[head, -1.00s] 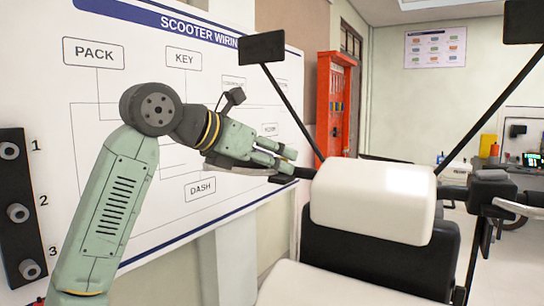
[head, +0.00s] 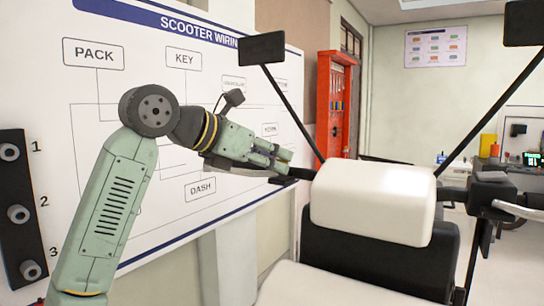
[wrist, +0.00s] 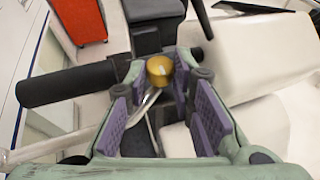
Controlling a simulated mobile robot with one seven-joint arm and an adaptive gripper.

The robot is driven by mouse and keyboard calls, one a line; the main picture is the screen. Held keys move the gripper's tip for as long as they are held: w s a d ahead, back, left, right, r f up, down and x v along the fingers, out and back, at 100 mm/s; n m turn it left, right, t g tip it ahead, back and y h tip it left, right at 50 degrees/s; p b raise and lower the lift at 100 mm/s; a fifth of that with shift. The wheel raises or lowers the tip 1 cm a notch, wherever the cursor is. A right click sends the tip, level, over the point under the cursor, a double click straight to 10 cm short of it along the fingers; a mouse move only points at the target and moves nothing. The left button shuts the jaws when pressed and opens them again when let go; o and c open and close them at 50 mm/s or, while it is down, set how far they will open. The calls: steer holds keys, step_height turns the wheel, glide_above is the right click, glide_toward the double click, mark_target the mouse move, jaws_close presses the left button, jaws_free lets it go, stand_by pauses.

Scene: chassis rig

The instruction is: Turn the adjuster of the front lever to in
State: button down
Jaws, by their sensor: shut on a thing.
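The adjuster, a round gold knob (wrist: 159,70), shows between my gripper's fingertips in the wrist view. My gripper (wrist: 163,78) is shut on it, with a purple-padded finger on either side. The silver front lever (wrist: 147,106) runs below the knob, partly hidden by the fingers. A black handlebar grip (wrist: 68,83) extends to the left. In the head view my gripper (head: 284,159) is at the handlebar's left end, and the knob is too small to make out. No marking of the adjuster's setting is readable.
A white block (head: 372,203) on a black body stands right of my gripper. A mirror (head: 262,48) on a thin stalk rises behind it. The wiring board (head: 160,215) is behind my arm, and a red cabinet (head: 324,105) stands farther back.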

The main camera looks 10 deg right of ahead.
steer(key=shift+w+a+m+g+h+p, duration=0.1)
steer(key=shift+w+m+g+h+p, duration=0.15)
steer(key=shift+m+g+p, duration=0.5)
steer(key=shift+w+d+m+g+h+p, duration=0.15)
steer(key=shift+m+g+h+p, duration=0.2)
steer(key=shift+m+g, duration=0.8)
steer(key=shift+w+a+m+g+h+p, duration=0.2)
steer(key=shift+m+g+p, duration=0.35)
steer(key=shift+m+g, duration=0.4)
steer(key=shift+g, duration=0.25)
steer(key=c, duration=1.4)
jaws_free()
steer(key=v, duration=1.2)
